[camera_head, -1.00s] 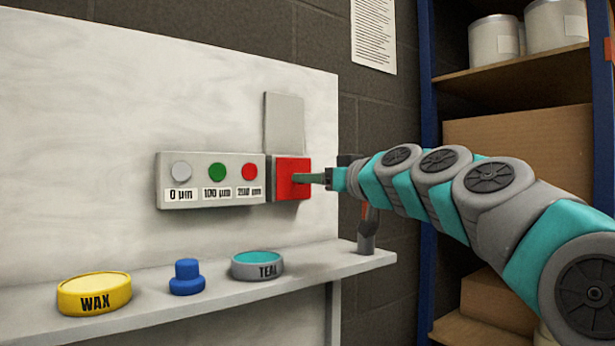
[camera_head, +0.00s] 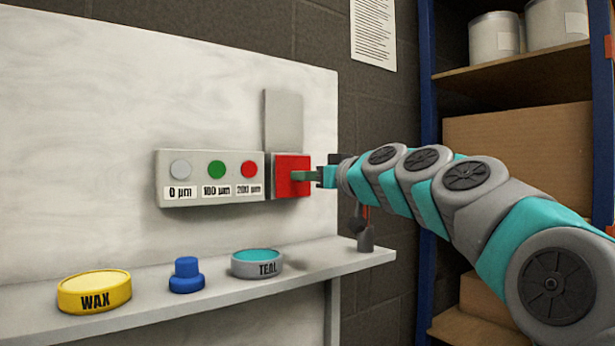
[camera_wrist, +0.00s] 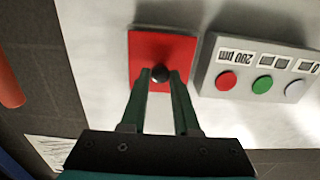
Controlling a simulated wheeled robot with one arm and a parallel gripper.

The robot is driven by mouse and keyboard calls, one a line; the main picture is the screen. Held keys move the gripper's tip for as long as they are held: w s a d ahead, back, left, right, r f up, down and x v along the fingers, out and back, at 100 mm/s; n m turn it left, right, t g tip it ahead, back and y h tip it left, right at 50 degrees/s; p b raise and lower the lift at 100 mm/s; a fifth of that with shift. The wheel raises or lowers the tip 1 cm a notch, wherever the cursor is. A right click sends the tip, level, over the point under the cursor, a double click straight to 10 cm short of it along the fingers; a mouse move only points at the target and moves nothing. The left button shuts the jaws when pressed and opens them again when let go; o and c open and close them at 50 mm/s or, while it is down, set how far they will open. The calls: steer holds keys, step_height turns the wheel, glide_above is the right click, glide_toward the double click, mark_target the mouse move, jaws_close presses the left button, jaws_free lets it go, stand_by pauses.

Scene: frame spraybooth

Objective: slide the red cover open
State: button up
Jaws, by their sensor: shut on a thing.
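The red cover (camera_head: 287,182) is a square plate on the white panel, just right of the grey button box (camera_head: 178,192). A grey plate (camera_head: 284,120) stands upright directly above it. In the wrist view the red cover (camera_wrist: 146,48) has a small dark knob (camera_wrist: 158,73) on it. My gripper (camera_head: 300,176) reaches in from the right. Its fingertips (camera_wrist: 159,76) are closed around the knob. The box carries grey, green and red buttons, labelled 0, 100 and 200 µm. What lies behind the cover is hidden.
A ledge (camera_head: 215,294) below holds a yellow WAX tin (camera_head: 94,292), a blue knob-shaped piece (camera_head: 186,276) and a TEAL tin (camera_head: 257,264). A dark grey piece with a red part (camera_head: 365,234) stands at the ledge's right end. Shelves (camera_head: 510,69) are at right.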

jaws_close()
stand_by(0.8)
step_height(320, 180, up, 10)
steer(key=p, duration=0.4)
steer(key=shift+f, duration=0.15)
steer(key=o, duration=0.8)
jaws_free()
